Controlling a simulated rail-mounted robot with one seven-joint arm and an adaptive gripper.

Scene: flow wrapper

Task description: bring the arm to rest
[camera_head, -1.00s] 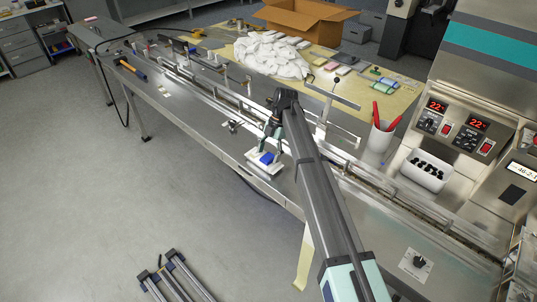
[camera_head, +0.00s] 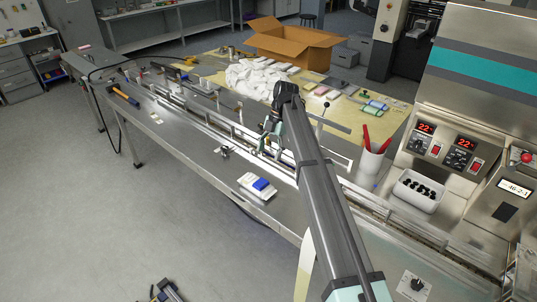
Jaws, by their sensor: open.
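My gripper (camera_head: 272,132) is at the end of my arm, above the steel table's guide rails. It is small and partly hidden by my wrist, and nothing shows held in it. Below and left of it, a white block with a blue piece on top (camera_head: 261,185) lies on the steel table (camera_head: 225,173) near the front edge. The gripper is apart from this block.
A white cup with red-handled tools (camera_head: 372,160) and a white bin of black parts (camera_head: 418,189) stand right of my arm. A hammer (camera_head: 124,96) lies at the far left. An open cardboard box (camera_head: 290,43) and white cloth-like heap (camera_head: 258,77) are behind.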

